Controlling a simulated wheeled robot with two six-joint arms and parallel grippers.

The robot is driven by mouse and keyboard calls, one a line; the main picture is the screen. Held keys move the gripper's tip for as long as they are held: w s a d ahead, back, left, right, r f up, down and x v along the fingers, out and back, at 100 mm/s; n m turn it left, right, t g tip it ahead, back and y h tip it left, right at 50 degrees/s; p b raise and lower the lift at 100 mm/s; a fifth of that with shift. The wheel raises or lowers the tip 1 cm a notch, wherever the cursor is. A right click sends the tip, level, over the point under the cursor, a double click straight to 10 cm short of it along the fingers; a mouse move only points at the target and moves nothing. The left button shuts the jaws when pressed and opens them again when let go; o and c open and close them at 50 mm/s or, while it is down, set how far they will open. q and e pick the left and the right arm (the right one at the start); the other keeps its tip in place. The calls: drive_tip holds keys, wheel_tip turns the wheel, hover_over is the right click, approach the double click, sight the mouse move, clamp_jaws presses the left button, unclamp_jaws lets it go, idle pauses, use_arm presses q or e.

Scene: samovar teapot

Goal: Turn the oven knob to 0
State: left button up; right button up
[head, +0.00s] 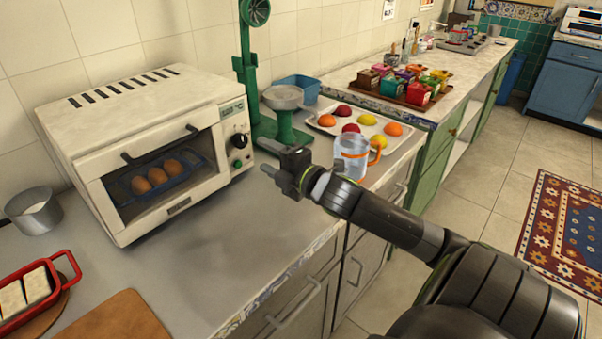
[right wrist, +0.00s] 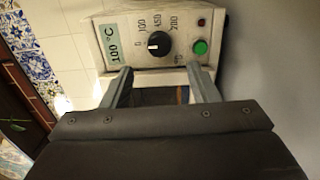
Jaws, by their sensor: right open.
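The white toaster oven (head: 150,145) stands on the counter at the left of the head view. Its dark round knob (head: 240,141) is on the front panel, right of the glass door. In the right wrist view the knob (right wrist: 159,44) has a white mark on its left side, and numbers ring it. A display label (right wrist: 112,42) beside it reads 100 °C. My right gripper (head: 274,163) is open and empty in front of the panel. In its wrist view the fingers (right wrist: 160,76) stand apart below the knob, not touching it. My left gripper is out of view.
A green button (right wrist: 200,47) sits beside the knob. A green juicer press (head: 283,125) stands right of the oven. A clear jug (head: 350,157) and a tray (head: 404,143) of fruit are near my right arm. A red dish (head: 70,279) is at lower left.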

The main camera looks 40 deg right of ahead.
drive_tip(key=s+p, duration=0.3)
drive_tip(key=s, duration=0.6)
drive_tip(key=shift+s+d, duration=0.3)
idle(0.5)
